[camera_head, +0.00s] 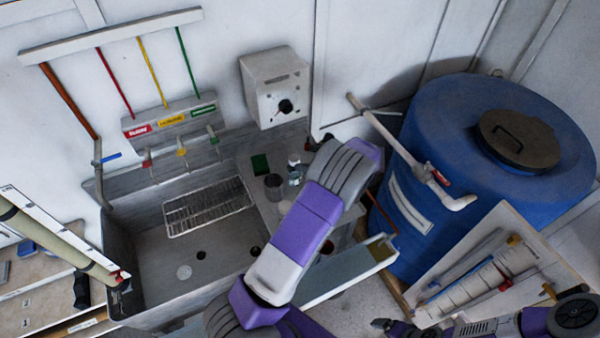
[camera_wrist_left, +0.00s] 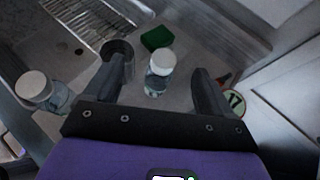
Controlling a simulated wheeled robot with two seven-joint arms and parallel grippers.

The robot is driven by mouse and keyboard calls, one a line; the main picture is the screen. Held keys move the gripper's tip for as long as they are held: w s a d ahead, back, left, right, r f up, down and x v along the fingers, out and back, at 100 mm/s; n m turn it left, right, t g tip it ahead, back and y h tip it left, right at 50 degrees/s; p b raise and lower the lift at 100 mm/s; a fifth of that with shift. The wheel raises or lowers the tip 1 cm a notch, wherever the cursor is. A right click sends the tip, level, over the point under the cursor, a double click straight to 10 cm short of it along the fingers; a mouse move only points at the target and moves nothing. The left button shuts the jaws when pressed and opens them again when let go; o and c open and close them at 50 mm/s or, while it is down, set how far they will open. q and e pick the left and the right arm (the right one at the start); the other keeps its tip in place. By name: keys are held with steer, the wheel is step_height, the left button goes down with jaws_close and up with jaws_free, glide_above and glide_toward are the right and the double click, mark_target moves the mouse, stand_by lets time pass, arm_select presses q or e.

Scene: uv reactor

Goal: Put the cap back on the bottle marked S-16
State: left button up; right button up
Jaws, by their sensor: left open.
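A small clear bottle (camera_wrist_left: 158,82) with a white top stands on the counter in the left wrist view, between the open fingers of my left gripper (camera_wrist_left: 161,68) and apart from them. It also shows in the head view (camera_head: 294,172). A second bottle (camera_wrist_left: 55,99) with a wide white top (camera_wrist_left: 33,85) stands at the left of the wrist view. I cannot read S-16 on either, and I make out no loose cap for certain. In the head view my left arm hides most of its gripper. My right arm is at the lower right; its finger state is unclear.
A dark cup (camera_head: 274,187) is near the left finger, with a green block (camera_head: 260,164) behind. A round tag marked 17 (camera_wrist_left: 235,103) lies right of the fingers. The sink (camera_head: 150,250) with its wire rack (camera_head: 207,207) is left; a blue barrel (camera_head: 450,125) is right.

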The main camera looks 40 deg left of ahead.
arm_select(q)
steer(key=f, duration=0.1)
glide_toward(294, 173)
steer(key=a+f, duration=0.1)
steer(key=w+a+f, duration=0.1)
steer(key=a+f, duration=0.2)
steer(key=f, duration=0.1)
steer(key=shift+w+a+b, duration=0.4)
steer(key=shift+a+f, duration=0.3)
steer(key=shift+a, duration=0.25)
arm_select(e)
steer(key=shift+w+f, duration=0.45)
steer(key=shift+f, duration=0.3)
arm_select(q)
steer(key=x, duration=0.5)
